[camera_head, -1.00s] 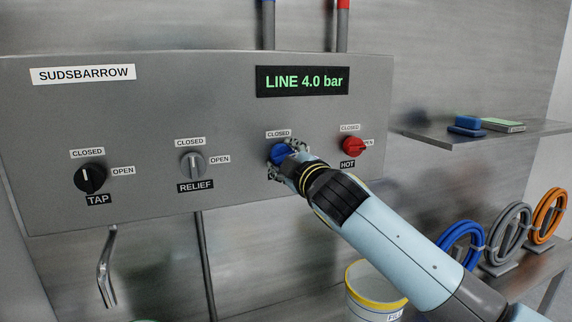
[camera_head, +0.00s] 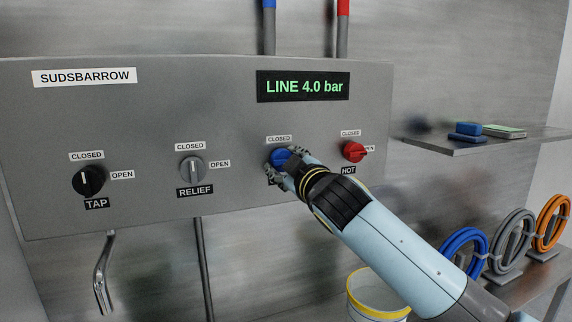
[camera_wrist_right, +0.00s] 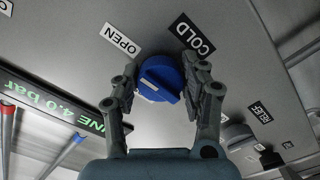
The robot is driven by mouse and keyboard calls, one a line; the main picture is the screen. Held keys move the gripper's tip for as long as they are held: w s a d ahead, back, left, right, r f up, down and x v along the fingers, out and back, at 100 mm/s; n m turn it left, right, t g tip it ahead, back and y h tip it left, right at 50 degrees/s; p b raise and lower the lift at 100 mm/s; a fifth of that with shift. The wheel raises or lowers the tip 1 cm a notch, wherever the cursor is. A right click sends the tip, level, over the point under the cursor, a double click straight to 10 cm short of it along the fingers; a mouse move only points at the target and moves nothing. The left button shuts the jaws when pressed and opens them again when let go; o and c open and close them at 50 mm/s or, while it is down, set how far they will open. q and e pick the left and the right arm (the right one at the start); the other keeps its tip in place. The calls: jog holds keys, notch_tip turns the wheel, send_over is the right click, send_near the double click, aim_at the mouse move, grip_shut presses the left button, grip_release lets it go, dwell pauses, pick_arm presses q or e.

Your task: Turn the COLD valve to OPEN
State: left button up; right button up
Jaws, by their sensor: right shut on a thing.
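The COLD valve is a blue knob (camera_head: 280,157) on the grey panel, under a CLOSED label (camera_head: 279,139). My right gripper (camera_head: 285,159) is shut on it, with one finger on each side. The right wrist view shows the blue knob (camera_wrist_right: 161,78) between the two fingers (camera_wrist_right: 161,88), with a white mark on its grip. The COLD label (camera_wrist_right: 192,34) and OPEN label (camera_wrist_right: 120,41) show there beside the knob. In the head view the gripper hides the COLD valve's OPEN label. I cannot tell the knob's exact angle. My left gripper is not in view.
The red HOT knob (camera_head: 353,152) sits close to the right of my gripper. The RELIEF knob (camera_head: 192,169) and TAP knob (camera_head: 88,180) are to the left, marks toward CLOSED. The display (camera_head: 304,87) reads LINE 4.0 bar. A bucket (camera_head: 372,293) stands below my right arm.

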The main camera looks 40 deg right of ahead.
jog(key=o, duration=1.2)
jog(key=shift+f, duration=0.1)
jog(key=shift+c, duration=0.2)
jog(key=v, duration=1.2)
